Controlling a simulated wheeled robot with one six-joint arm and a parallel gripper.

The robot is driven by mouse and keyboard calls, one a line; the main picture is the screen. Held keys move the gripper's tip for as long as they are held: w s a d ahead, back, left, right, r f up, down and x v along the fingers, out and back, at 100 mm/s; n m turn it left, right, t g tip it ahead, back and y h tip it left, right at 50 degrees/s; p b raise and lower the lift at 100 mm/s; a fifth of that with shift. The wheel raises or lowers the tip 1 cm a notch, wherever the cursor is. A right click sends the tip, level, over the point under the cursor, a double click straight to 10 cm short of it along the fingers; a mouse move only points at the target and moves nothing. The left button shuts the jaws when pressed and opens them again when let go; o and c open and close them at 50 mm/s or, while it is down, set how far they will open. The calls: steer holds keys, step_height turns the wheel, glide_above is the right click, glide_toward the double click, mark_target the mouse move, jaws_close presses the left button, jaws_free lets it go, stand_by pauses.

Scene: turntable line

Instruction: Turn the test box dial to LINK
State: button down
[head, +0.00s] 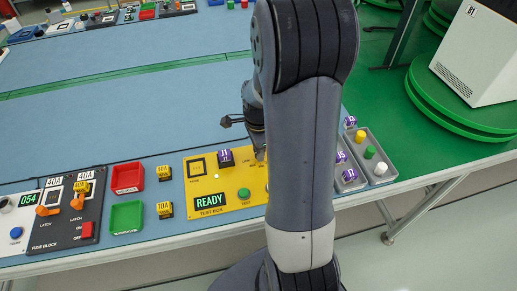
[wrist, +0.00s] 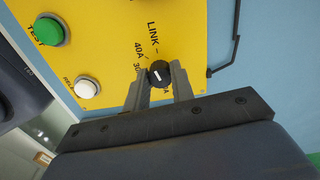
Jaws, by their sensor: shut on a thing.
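The yellow test box (head: 225,180) lies on the blue table in the head view, with a READY display (head: 210,200) and a green button (head: 244,193). In the wrist view its black dial (wrist: 158,68) has a short white mark. Labels LINK (wrist: 153,34), 40A (wrist: 139,48) and a partly covered 30 stand around it. I cannot tell exactly which label the mark points to. My gripper (wrist: 159,77) is shut on the dial, one finger on each side. In the head view my arm hides the dial and most of my gripper.
The wrist view also shows the green TEST button (wrist: 48,30) and a white button (wrist: 87,88) on the box. Red (head: 127,177) and green (head: 126,216) trays stand left; a grey tray (head: 380,172) stands right.

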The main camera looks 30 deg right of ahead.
steer(key=shift+m, duration=1.3)
steer(key=c, duration=2.2)
jaws_free()
steer(key=c, duration=1.2)
jaws_free()
step_height(320, 180, up, 11)
steer(key=p, duration=0.1)
steer(key=shift+f, duration=0.1)
